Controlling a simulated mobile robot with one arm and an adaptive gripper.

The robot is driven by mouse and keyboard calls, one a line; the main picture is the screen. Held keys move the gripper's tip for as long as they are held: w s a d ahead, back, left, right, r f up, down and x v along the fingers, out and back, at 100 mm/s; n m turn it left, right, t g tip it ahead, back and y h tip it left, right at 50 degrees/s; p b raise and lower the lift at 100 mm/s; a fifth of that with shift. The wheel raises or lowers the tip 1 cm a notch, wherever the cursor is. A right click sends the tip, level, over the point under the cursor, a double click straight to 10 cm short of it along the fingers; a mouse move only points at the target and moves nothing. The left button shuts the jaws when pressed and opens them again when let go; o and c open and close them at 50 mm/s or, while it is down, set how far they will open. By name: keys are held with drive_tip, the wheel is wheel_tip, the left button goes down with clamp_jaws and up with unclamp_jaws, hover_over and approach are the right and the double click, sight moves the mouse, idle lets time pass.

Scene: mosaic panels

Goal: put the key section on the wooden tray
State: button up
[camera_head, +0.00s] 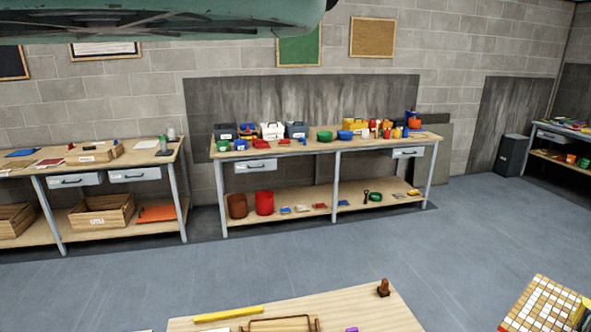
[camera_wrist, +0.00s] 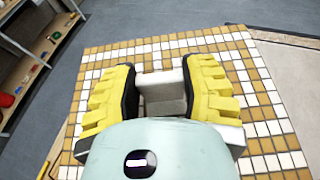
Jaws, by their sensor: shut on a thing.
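A flat mosaic section of tan and white tiles (camera_wrist: 110,62), which looks to be the key section, spreads beneath my gripper in the wrist view. It also shows at the lower right of the head view (camera_head: 540,303), partly cut off. My gripper (camera_wrist: 165,88) has its yellow fingers around a pale grey block on the section's face, and is shut on it. One yellow finger (camera_head: 582,314) shows at the head view's right edge. No wooden tray can be made out for certain; a thin brown handle-like frame (camera_head: 281,319) shows at the head view's bottom edge.
A wooden tabletop (camera_head: 345,306) in front carries a yellow bar (camera_head: 228,314), a brown knobbed piece (camera_head: 383,288) and a small purple thing. A workbench (camera_head: 310,147) with bins and tools stands by the wall, another at left. Grey floor (camera_head: 470,240) between is clear.

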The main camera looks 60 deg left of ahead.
wheel_tip(320, 180, up, 14)
drive_tip(key=p, duration=1.2)
drive_tip(key=shift+f, duration=0.1)
